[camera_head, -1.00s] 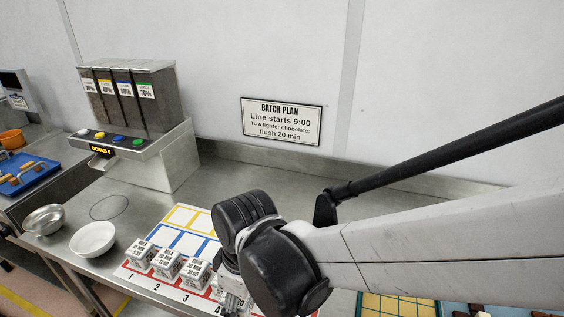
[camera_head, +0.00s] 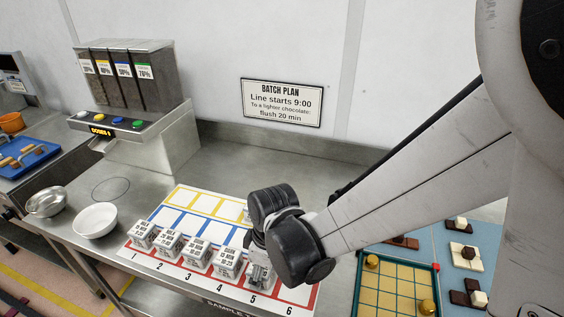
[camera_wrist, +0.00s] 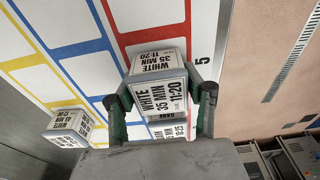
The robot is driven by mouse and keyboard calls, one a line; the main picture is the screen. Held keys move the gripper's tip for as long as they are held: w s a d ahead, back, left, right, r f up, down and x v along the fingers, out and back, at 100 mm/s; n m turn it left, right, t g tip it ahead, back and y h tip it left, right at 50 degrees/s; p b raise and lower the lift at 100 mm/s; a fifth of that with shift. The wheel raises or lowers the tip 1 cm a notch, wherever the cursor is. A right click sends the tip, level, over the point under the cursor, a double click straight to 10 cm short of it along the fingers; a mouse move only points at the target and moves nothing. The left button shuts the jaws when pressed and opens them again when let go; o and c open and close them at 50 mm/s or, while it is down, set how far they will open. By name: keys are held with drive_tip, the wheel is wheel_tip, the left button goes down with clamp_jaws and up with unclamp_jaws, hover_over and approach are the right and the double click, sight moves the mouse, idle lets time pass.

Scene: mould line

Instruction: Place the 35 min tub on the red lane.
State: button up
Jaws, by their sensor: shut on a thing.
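The white tub (camera_wrist: 160,95), labelled "WHITE 35 MIN 11:20", is between the two fingers of my gripper (camera_wrist: 162,108) in the wrist view. The gripper is shut on it. In the head view my gripper (camera_head: 260,275) is at slot 5 of the red lane (camera_head: 291,293), the front row of the mat; the tub is largely hidden there. In the wrist view the tub overlaps red outlines beside the printed 5. I cannot tell whether it touches the mat.
Several tubs, including one at slot 4 (camera_head: 228,263), stand in the red lane left of my gripper. Another tub (camera_wrist: 68,128) shows at left in the wrist view. Slot 6 looks empty. A teal-framed yellow grid board (camera_head: 390,300) lies to the right. A white bowl (camera_head: 95,220) is at left.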

drive_tip(key=shift+f, duration=0.25)
drive_tip(key=o, duration=1.2)
drive_tip(key=shift+r, duration=0.1)
drive_tip(key=shift+o, duration=0.2)
drive_tip(key=shift+r, duration=0.15)
drive_tip(key=r, duration=0.3)
drive_tip(key=d+r, duration=0.1)
drive_tip(key=r, duration=0.7)
drive_tip(key=shift+s+d+r+p, duration=0.2)
drive_tip(key=shift+d+p, duration=0.1)
drive_tip(key=shift+p, duration=0.1)
drive_tip(key=s+d+r+m+t+h, duration=0.1)
drive_tip(key=d+r+m+t, duration=0.2)
drive_tip(key=d, duration=1)
drive_tip(key=s+d+r+m+t, duration=0.2)
drive_tip(key=d+r+m, duration=0.4)
drive_tip(key=d+m, duration=0.6)
drive_tip(key=shift+s+d+r+m+t+h, duration=0.35)
drive_tip(key=shift+d+t, duration=0.55)
drive_tip(key=shift+d, duration=0.3)
